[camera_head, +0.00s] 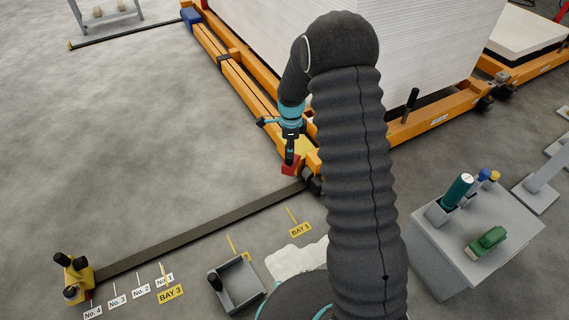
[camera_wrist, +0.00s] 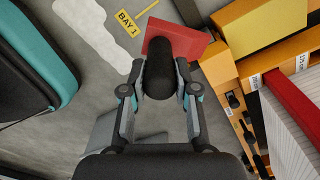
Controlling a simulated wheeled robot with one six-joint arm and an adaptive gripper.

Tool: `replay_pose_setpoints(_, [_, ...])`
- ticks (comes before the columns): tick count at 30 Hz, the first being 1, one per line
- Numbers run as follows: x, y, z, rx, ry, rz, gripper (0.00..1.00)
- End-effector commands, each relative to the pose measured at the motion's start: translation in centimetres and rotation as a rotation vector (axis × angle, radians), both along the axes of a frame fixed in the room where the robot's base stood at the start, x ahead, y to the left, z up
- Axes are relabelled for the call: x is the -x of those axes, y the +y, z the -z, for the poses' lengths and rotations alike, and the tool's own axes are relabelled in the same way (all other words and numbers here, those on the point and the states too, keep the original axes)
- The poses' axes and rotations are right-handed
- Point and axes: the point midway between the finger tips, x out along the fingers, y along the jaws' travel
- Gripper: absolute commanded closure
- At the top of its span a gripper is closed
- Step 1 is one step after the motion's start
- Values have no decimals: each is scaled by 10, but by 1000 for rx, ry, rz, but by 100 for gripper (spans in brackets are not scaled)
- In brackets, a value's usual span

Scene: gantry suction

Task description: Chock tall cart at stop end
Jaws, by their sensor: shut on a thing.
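A tall cart with an orange frame (camera_head: 243,87) carries a high white stack (camera_head: 440,45). Its near corner, with a dark wheel (camera_head: 312,182), is at the end of a dark floor strip (camera_head: 205,226). My gripper (camera_head: 289,150) is shut on the black handle (camera_wrist: 160,72) of a red chock (camera_head: 291,168). The chock is just left of the cart's near corner; its red body (camera_wrist: 190,42) also shows in the wrist view, close to the orange frame. I cannot tell whether it touches the floor or the wheel, which my arm partly hides.
A grey open bin (camera_head: 236,285) stands on the floor near my base. A grey cabinet (camera_head: 450,255) with a green tool (camera_head: 487,242) is at the right. A yellow post base (camera_head: 76,278) stands at the strip's left end. Floor left of the cart is clear.

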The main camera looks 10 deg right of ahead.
Motion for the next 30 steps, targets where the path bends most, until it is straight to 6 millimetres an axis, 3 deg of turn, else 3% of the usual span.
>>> replay_pose_setpoints(1, [-9, 1, 20, 0, 3, 74, 100])
replay_pose_setpoints(6, [-36, 4, 73, 0, 3, 352, 100])
replay_pose_setpoints(12, [-55, 6, 120, 1, 1, 594, 100])
replay_pose_setpoints(18, [-62, 7, 139, -1, -1, 699, 100])
replay_pose_setpoints(30, [-62, 7, 140, 0, -1, 707, 100])
